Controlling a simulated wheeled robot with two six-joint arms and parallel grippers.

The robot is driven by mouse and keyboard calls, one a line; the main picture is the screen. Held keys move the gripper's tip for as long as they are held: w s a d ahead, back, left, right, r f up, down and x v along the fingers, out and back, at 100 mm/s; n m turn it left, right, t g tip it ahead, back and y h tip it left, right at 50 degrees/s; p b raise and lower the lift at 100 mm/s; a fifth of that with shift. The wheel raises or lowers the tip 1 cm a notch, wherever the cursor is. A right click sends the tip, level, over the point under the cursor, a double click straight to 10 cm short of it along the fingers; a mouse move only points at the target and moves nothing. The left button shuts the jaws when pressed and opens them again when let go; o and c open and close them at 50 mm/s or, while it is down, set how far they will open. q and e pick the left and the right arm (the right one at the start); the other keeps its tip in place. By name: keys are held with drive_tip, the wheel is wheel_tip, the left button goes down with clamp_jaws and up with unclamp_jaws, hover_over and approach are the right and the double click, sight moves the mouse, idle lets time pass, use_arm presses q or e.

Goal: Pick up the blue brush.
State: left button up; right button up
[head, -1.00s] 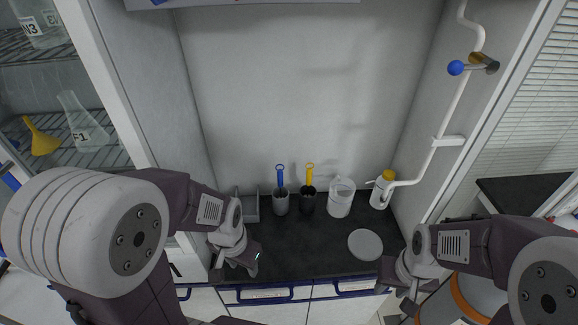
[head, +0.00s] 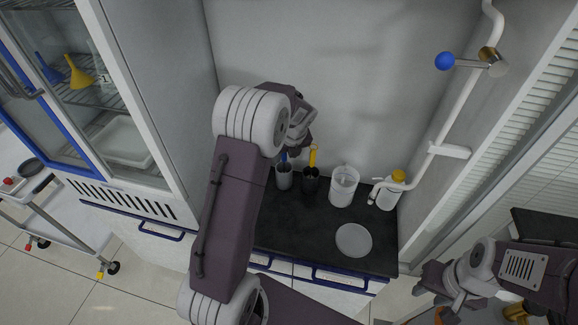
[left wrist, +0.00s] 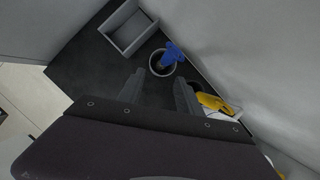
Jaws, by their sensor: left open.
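The blue brush (head: 284,157) stands in a grey cup (head: 284,178) on the dark counter, its handle partly hidden by my left gripper in the head view. In the left wrist view the blue brush (left wrist: 173,53) rises from the round cup, just beyond the fingertips. My left gripper (left wrist: 160,88) is open and empty, with its two fingers apart on the near side of the cup. In the head view my left gripper (head: 297,143) hangs above the cup. My right gripper (head: 440,292) is low at the right, away from the counter, its jaws unclear.
A yellow brush (head: 313,156) stands in a dark cup (head: 311,183) close to the right. Further right are a white jug (head: 343,186), a yellow-capped bottle (head: 388,194) and a grey disc (head: 353,240). A grey tray (left wrist: 131,27) lies left of the cup. The back wall is close behind.

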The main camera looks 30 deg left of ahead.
sight(284, 162)
use_arm(q)
drive_tip(key=x, duration=0.5)
drive_tip(key=p+x, duration=0.1)
drive_tip(key=x, duration=0.2)
drive_tip(key=shift+w, duration=0.4)
drive_tip(key=shift+w+f, duration=0.25)
drive_tip(key=shift+f, duration=0.1)
drive_tip(key=shift+d, duration=0.1)
drive_tip(key=c, duration=0.3)
drive_tip(key=shift+s+r, duration=0.1)
clamp_jaws()
